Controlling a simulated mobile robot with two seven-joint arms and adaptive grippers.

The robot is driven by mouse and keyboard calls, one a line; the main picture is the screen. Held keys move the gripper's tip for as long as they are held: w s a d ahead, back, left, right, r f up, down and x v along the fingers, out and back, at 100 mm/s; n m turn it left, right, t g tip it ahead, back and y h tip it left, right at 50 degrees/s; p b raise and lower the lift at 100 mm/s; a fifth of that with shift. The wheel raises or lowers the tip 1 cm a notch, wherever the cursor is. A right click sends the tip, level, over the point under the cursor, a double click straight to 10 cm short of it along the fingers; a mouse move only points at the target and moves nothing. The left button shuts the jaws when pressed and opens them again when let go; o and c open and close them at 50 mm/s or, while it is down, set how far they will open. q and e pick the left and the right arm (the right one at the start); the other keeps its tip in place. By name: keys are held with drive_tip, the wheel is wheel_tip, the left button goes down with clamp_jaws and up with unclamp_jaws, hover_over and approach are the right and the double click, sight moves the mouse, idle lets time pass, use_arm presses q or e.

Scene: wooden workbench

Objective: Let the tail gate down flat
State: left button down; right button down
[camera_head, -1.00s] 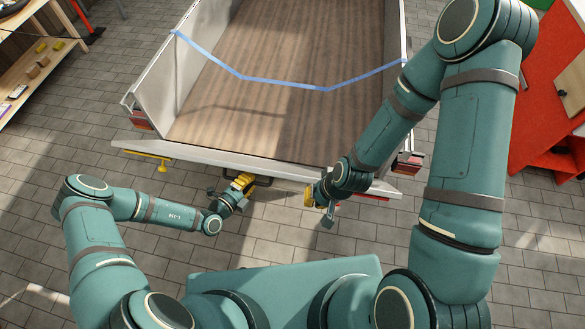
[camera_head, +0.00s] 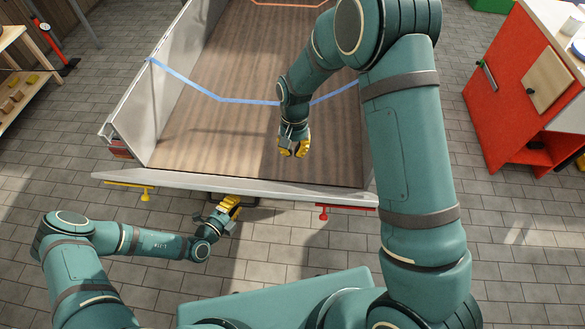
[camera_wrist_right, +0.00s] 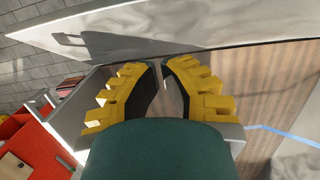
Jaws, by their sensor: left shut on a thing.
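The pale tail gate (camera_head: 270,193) spans the rear of the trailer bed (camera_head: 215,143) and is not flat; I cannot tell its exact tilt. A yellow latch (camera_head: 130,184) shows at its left and a red latch (camera_head: 345,207) at its right. My left gripper (camera_head: 232,203) is at the gate's outer middle, shut on what seems a dark handle, mostly hidden by the fingers. My right gripper (camera_head: 294,150) is above the bed, inside the gate, empty, with a narrow gap between its fingers. The gate also crosses the top of the right wrist view (camera_wrist_right: 200,35).
The trailer's left side wall (camera_head: 150,105) stands upright. A red cabinet (camera_head: 500,105) stands at the right and a wooden shelf (camera_head: 18,85) at the far left. The paved floor behind the gate is mostly clear.

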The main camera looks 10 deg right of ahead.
use_arm(q)
drive_tip(key=shift+r, duration=0.15)
use_arm(e)
hover_over(292, 192)
drive_tip(key=w+d, duration=0.1)
drive_tip(key=w, duration=0.2)
wheel_tip(292, 192, down, 10)
drive_tip(key=r, duration=0.1)
drive_tip(key=shift+s+a+f, duration=0.25)
drive_tip(key=shift+s+f, duration=0.3)
drive_tip(key=shift+s, duration=0.1)
drive_tip(key=shift+s+a+f, duration=0.2)
drive_tip(key=shift+s+f, duration=0.35)
drive_tip(key=shift+s, duration=0.05)
drive_tip(key=shift+s+a+f, duration=0.1)
drive_tip(key=shift+s+f, duration=0.1)
drive_tip(key=shift+s, duration=0.05)
